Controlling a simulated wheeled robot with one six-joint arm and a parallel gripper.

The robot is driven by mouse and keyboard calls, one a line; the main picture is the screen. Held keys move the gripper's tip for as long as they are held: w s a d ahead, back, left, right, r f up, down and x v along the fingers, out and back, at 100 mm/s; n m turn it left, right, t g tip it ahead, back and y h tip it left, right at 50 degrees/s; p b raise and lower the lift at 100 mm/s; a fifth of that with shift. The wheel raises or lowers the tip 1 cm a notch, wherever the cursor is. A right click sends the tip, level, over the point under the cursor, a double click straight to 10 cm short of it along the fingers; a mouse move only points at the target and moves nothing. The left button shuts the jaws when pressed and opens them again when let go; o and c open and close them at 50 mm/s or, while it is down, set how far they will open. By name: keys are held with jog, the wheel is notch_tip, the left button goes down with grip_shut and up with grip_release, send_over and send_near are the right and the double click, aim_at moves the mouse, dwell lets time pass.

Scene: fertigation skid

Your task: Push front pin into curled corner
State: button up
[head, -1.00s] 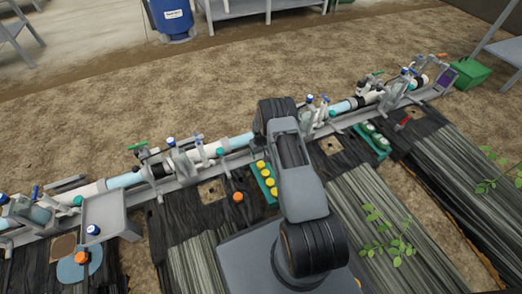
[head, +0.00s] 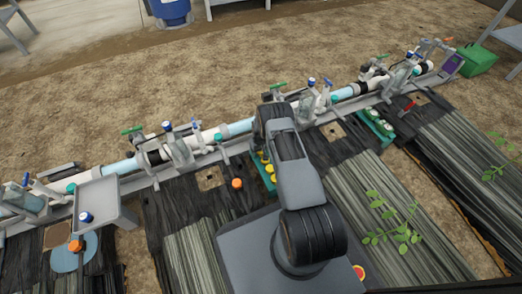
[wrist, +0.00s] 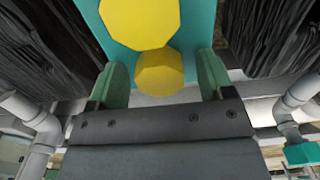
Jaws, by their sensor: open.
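My gripper (wrist: 160,85) is open in the wrist view, with two green fingers. Yellow round-topped pieces (wrist: 160,73) show beyond and between the fingers, over a teal tray (wrist: 200,25). I cannot tell whether a finger touches them. In the head view my arm hides the gripper and part of the teal tray (head: 270,187) with its yellow pieces. An orange round cap (head: 237,183) stands on the dark ground sheet (head: 205,210) left of that tray. I cannot tell which piece is the front pin, and no curled corner shows clearly.
A long pipe skid (head: 235,128) with valves and clear vessels crosses behind my arm. A grey tray (head: 97,201) juts out at left. A second teal tray (head: 380,130) and a leafy plant (head: 400,225) are at right. Bare soil lies beyond the skid.

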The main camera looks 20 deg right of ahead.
jog(key=shift+c, duration=0.2)
jog(key=c, duration=0.9)
jog(key=shift+r, duration=0.1)
jog(key=shift+c, duration=0.3)
jog(key=shift+r, duration=0.1)
jog(key=shift+r+p, duration=1.9)
jog(key=shift+r, duration=1.1)
